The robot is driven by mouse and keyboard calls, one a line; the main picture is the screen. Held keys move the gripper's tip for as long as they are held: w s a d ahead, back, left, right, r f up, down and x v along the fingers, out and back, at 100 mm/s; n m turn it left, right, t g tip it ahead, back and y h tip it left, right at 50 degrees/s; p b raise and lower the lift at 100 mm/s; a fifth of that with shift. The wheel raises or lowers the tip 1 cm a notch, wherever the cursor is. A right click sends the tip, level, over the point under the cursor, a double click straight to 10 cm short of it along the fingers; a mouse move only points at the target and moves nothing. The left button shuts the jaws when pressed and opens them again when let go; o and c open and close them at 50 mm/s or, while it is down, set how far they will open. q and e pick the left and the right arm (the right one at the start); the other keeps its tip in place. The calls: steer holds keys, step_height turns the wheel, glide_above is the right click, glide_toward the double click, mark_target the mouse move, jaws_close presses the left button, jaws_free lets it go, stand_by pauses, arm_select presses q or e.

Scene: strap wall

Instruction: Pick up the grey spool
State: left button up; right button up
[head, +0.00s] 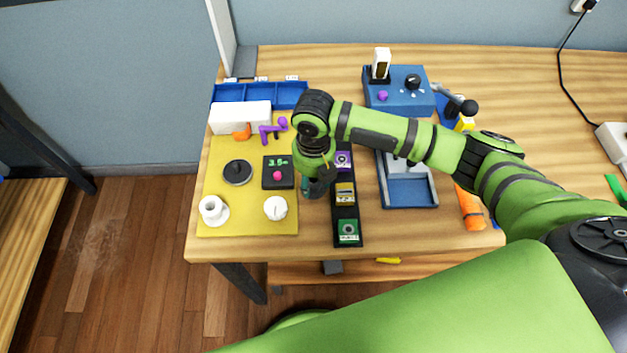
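I cannot make out a grey spool for certain. A dark grey round disc with a raised centre (237,172) lies on the yellow mat (255,222), left of my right gripper. My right gripper (316,188) points down between the mat's right edge and a black strip with several coloured squares (347,213). Its fingers are small, dark and partly covered by my own wrist. A bit of teal shows at the fingers, and I cannot tell whether they hold anything. My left gripper is not in view.
The mat also carries a white cup-like piece on a round base (212,209), a white knob (275,208), a black box with a pink button (278,173) and purple and orange pieces. A blue tray (409,196) and blue control box (398,96) stand right.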

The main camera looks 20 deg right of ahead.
steer(key=shift+c, duration=0.7)
